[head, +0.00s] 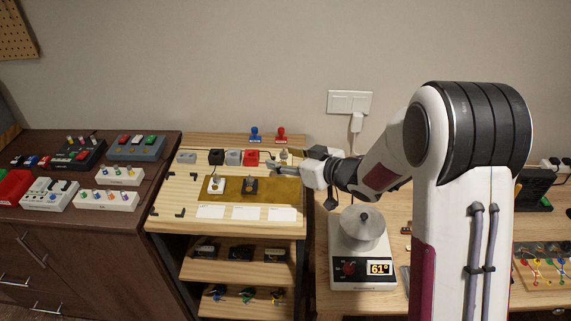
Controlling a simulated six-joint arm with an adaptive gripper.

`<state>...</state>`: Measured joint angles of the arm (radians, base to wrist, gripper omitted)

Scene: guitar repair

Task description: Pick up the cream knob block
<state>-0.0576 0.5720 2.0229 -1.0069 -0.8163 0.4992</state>
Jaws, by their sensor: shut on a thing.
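My gripper (273,167) is at the right end of the row of blocks on the slanted wooden board, just right of the red block (251,158). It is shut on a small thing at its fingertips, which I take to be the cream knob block. The fingers largely hide it, and its shape and knob are too small to make out. I cannot tell whether it is clear of the board.
A black block (216,156) and grey blocks (233,157) share the row. A white-topped piece (218,185) and a black piece (250,186) stand on the brown mat (286,186). Blue (255,135) and red (280,134) stamps stand behind. A scale-like device (381,273) is at right.

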